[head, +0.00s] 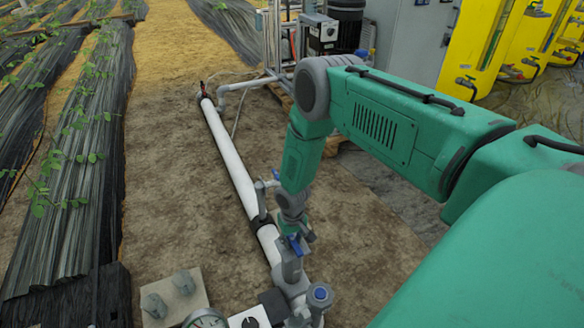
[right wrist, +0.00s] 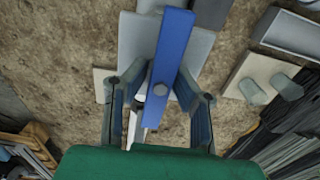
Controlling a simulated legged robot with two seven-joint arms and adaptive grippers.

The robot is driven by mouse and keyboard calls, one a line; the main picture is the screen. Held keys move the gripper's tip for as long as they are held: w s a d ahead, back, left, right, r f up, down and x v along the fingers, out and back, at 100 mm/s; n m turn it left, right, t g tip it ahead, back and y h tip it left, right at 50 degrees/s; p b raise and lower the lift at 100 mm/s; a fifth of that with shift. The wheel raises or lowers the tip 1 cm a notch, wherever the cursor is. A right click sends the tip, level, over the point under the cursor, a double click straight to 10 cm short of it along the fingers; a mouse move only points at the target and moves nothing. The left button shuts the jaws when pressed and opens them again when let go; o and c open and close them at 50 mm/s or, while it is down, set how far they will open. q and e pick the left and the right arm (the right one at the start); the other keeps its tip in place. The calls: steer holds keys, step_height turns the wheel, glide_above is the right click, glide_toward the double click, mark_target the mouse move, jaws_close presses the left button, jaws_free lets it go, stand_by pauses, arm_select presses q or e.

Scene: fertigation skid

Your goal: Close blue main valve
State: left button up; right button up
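The blue main valve shows as a blue lever handle (head: 295,245) on a grey valve body on the white pipe at lower centre of the head view. In the right wrist view the blue lever (right wrist: 174,45) runs lengthwise, tilted slightly, with a round grey bolt near its lower end. My right gripper (head: 294,228) points down over this valve. In the right wrist view my right gripper (right wrist: 161,84) is open, one finger on each side of the lever. Whether either finger touches it I cannot tell. My left gripper is out of view.
A blue-capped fitting (head: 320,293), a gauge (head: 206,319) and a pale block (head: 174,296) are near the front. Yellow tanks (head: 478,45) stand at the back right. Bare soil lies left of the pipe.

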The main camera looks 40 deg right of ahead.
jaws_close()
steer(key=m, duration=1.3)
steer(key=shift+f+m, duration=0.1)
steer(key=shift+m, duration=0.2)
steer(key=m+b, duration=0.1)
steer(key=m, duration=0.4)
steer(key=shift+m, duration=0.4)
steer(key=o, duration=1)
jaws_free()
steer(key=shift+c, duration=0.2)
steer(key=shift+r, duration=0.2)
